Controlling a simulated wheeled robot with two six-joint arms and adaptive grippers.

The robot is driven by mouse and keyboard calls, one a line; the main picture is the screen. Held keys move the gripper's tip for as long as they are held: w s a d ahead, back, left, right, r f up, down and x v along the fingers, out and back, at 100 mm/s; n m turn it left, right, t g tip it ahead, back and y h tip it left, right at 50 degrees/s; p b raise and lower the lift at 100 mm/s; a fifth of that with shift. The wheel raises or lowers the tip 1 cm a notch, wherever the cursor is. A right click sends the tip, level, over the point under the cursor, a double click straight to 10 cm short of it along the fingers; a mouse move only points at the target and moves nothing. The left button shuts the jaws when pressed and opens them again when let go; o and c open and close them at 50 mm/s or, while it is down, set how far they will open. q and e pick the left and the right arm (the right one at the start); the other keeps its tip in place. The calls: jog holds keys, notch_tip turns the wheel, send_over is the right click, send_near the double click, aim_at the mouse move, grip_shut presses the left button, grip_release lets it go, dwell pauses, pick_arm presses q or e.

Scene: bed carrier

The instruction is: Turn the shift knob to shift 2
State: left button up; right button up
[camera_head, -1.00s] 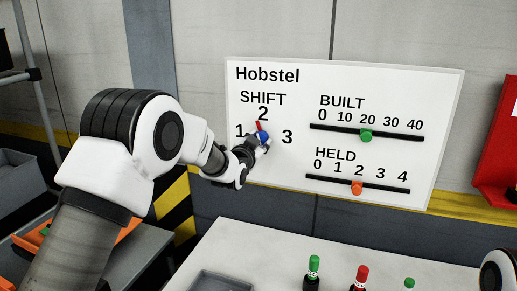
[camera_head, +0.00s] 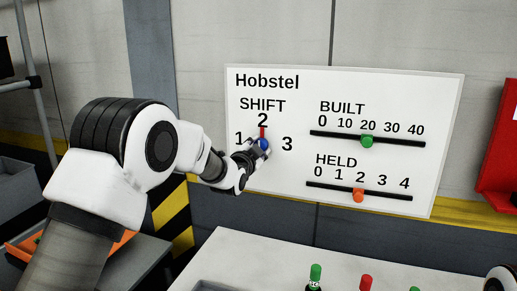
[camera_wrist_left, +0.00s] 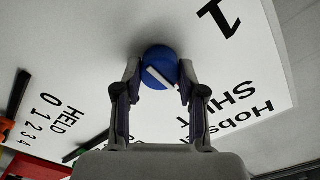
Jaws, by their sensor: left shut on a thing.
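The shift knob is blue (camera_head: 263,145) with a red pointer (camera_head: 262,132) that stands upright at the number 2. It sits on the white Hobstel board (camera_head: 280,84), between the numbers 1 and 3. My left gripper (camera_head: 258,148) is shut on the knob and partly hides it. In the left wrist view the blue knob (camera_wrist_left: 158,56) with a white bar lies between the two fingertips (camera_wrist_left: 159,80). My right gripper is not seen; a part of my right arm shows at the bottom right corner of the head view.
The board also carries a BUILT slider with a green knob (camera_head: 367,141) and a HELD slider with an orange knob (camera_head: 358,195). A white table (camera_head: 250,255) with several bottles stands below. A red box (camera_head: 500,150) hangs at the right.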

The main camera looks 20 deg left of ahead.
pick_arm(q)
jog(key=o, duration=1.1)
jog(key=shift+w, duration=0.1)
jog(key=shift+o, duration=0.2)
jog(key=s, duration=1.1)
jog(key=shift+s+a+f, duration=0.15)
jog(key=shift+s+a, duration=0.15)
